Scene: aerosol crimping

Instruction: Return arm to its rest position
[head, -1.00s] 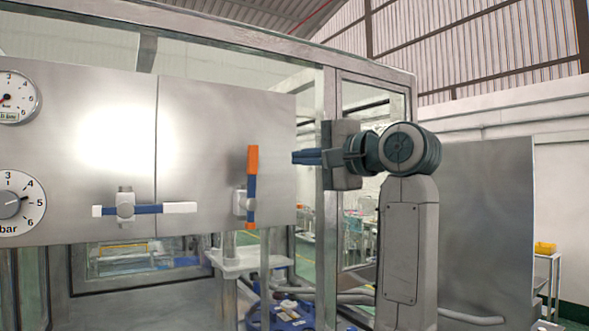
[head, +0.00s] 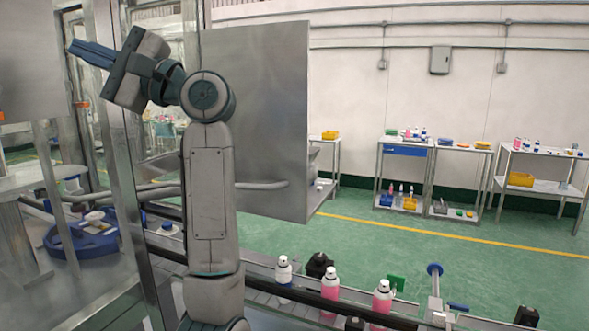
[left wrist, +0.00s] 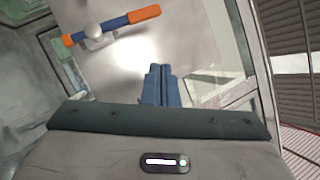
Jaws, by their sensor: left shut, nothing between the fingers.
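My left gripper (head: 90,54) is at the upper left of the head view, on my raised grey arm, with its blue fingers pointing left. In the left wrist view its fingers (left wrist: 161,86) are together with nothing between them. A valve handle (left wrist: 112,26) with a blue and orange lever shows beyond the fingertips on a metal panel, apart from them. My right gripper is not in view.
A conveyor carries aerosol cans, among them a pink one (head: 330,292), below and right of my arm. A metal panel (head: 265,120) stands just behind the arm. Shelf tables (head: 405,150) line the far wall. Green floor between is clear.

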